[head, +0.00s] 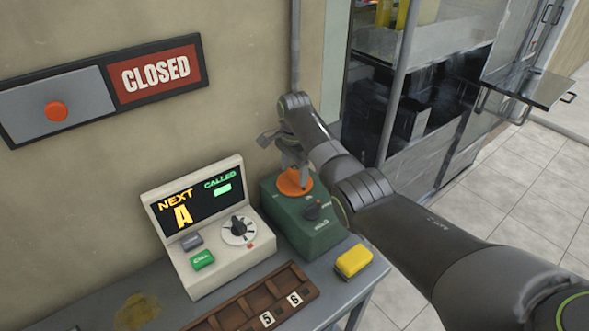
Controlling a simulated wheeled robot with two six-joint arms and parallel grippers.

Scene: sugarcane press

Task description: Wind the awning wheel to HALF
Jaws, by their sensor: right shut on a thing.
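An orange wheel (294,182) lies on top of a green box (309,232) at the right end of the grey table. It is the only wheel-like part I see for the awning. My right gripper (297,175) points down onto it from above and is shut on it; the fingers partly cover the wheel. The labels are too small to read surely, so I cannot tell the wheel's setting. My left gripper is not in view.
A cream console (215,235) with a NEXT/CALLED screen and dial stands left of the green box. A yellow block (353,260) and a brown number tray (245,309) lie in front. A CLOSED sign (155,75) hangs on the wall. Tiled floor lies right.

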